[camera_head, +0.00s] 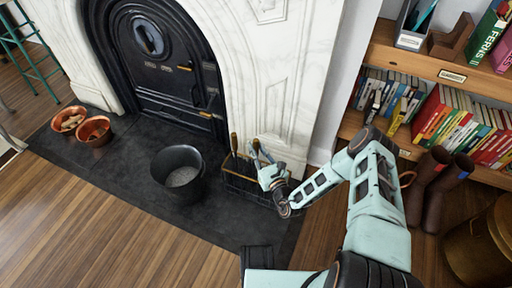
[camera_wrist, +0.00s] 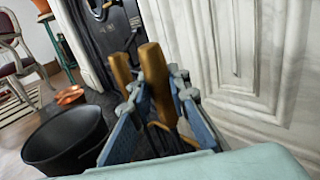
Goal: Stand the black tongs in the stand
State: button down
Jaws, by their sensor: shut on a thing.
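My gripper (camera_head: 265,167) is at the fireplace's right side, just above the stand (camera_head: 236,181), a dark wire frame with a brown top rail. In the wrist view my gripper (camera_wrist: 157,88) is shut around a golden-brown handle (camera_wrist: 153,62), which I take to be that of the black tongs; this handle also shows in the head view (camera_head: 256,146). It is roughly upright, and its lower part is hidden by my fingers and the stand. A second similar handle (camera_head: 233,141) rises upright from the stand, to the left. I cannot tell whether the held tool touches the stand.
A black bucket (camera_head: 178,174) with grey contents stands left of the stand on the dark hearth (camera_head: 125,180). Two copper pots (camera_head: 94,131) are farther left. The white marble surround (camera_head: 265,80) rises close behind my gripper. Brown boots (camera_head: 425,185) and a bookshelf (camera_head: 430,70) are right.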

jog(key=shift+r, duration=0.1)
jog(key=c, duration=1.8)
grip_release()
jog(key=shift+o, duration=0.2)
notch_tip(320, 180, up, 10)
jog(key=shift+f, duration=0.1)
